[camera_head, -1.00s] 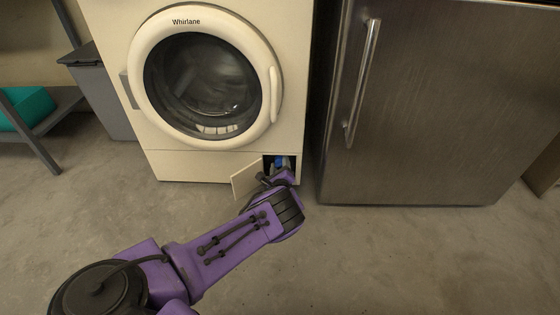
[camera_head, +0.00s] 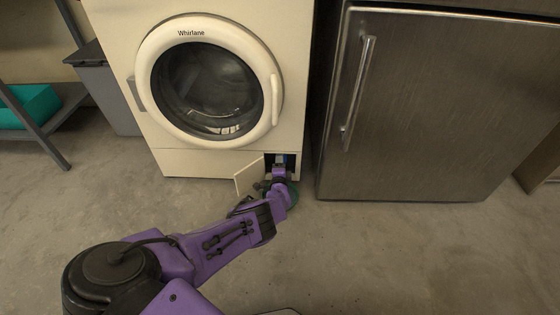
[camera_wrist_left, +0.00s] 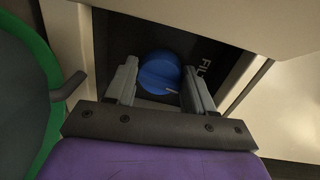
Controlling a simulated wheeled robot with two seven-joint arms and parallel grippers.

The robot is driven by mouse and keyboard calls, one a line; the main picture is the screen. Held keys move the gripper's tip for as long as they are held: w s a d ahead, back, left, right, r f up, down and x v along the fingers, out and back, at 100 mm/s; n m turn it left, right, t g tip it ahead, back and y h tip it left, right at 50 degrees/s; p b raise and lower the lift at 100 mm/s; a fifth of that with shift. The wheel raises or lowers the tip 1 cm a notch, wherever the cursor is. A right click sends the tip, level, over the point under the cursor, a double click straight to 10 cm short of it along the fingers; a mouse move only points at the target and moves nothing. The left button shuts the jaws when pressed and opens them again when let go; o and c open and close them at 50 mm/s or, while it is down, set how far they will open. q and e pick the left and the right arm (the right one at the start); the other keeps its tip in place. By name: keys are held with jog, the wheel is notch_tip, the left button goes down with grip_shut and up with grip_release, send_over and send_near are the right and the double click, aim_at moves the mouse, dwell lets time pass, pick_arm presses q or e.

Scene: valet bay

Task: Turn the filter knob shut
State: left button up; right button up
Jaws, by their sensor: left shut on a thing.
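The blue filter knob (camera_wrist_left: 159,73) sits in the dark recess low on the white washer (camera_head: 135,55), and a little blue shows in the head view (camera_head: 291,158). It carries a pale mark at its lower right. My left gripper (camera_wrist_left: 160,88) has its two grey fingers on either side of the knob and is shut on it. In the head view the left gripper (camera_head: 281,163) reaches into the recess at the washer's lower right. The small filter flap (camera_head: 249,178) stands open to the left of my wrist. My right gripper is not in view.
A steel fridge (camera_head: 420,110) with a vertical handle stands right of the washer. A grey bin (camera_head: 105,95) and a shelf with a teal box (camera_head: 30,105) are at the left.

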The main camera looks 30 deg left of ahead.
pick_arm(q)
jog(key=shift+n, duration=0.8)
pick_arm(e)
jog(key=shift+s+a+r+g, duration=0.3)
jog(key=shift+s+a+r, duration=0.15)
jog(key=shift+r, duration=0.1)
pick_arm(q)
jog(key=o, duration=1)
jog(key=shift+p, duration=0.35)
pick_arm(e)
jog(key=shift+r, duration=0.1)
pick_arm(q)
jog(key=shift+s+d+r+p, duration=0.2)
jog(key=shift+p, duration=0.25)
jog(key=p+v, duration=0.8)
jog(key=v, duration=0.2)
jog(key=shift+a+f, duration=0.1)
jog(key=shift+f, duration=0.05)
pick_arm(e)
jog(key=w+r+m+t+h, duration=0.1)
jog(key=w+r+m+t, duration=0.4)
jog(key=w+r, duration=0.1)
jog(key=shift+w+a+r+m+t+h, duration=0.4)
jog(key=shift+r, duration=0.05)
